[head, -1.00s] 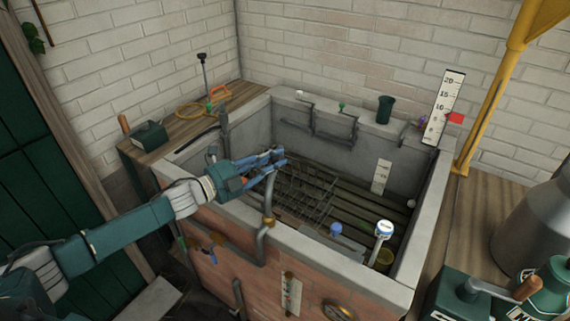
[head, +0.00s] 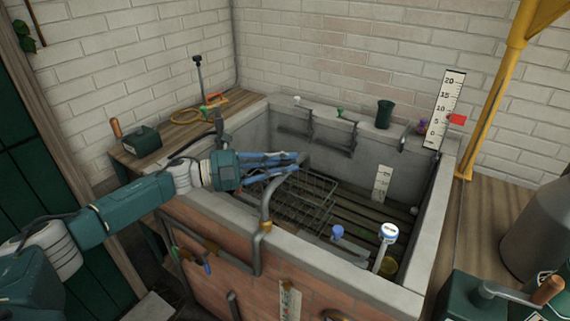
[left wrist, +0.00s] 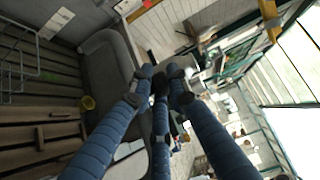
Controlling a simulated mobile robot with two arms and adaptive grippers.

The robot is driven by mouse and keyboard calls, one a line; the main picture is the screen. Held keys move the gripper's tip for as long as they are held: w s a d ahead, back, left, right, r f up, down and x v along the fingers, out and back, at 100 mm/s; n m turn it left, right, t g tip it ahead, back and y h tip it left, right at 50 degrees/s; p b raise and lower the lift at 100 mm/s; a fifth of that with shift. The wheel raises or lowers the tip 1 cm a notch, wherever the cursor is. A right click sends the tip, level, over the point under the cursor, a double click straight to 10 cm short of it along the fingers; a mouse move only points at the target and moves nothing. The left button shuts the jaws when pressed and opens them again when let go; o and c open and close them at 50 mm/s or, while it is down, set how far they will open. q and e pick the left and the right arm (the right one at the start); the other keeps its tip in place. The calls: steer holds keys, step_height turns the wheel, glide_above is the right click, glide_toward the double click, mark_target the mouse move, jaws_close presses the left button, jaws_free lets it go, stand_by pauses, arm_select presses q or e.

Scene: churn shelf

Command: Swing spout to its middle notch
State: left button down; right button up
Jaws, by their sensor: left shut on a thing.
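The spout (head: 265,206) is a grey bent pipe that rises from a brass collar (head: 266,226) at the near rim of the stone trough (head: 330,259). Its upper part curves to the right and inward over the trough. My left gripper (head: 292,161) is shut on the spout's upper end, its blue fingers reaching from the left. The left wrist view shows the fingers (left wrist: 160,82) closed together around a dark part; the grip is partly hidden. The notches cannot be made out. My right gripper is out of view.
A wire rack (head: 300,198) and slats lie inside the trough. A blue knob (head: 337,231) and a white-capped post (head: 388,235) stand to the right of the spout. A dark green cup (head: 384,114) and a scale board (head: 446,108) are on the far rim.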

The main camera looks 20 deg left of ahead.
arm_select(q)
steer(key=shift+r, duration=0.1)
steer(key=c, duration=1.9)
jaws_free()
steer(key=shift+c, duration=0.2)
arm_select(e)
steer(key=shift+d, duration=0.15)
arm_select(q)
steer(key=v, duration=1.2)
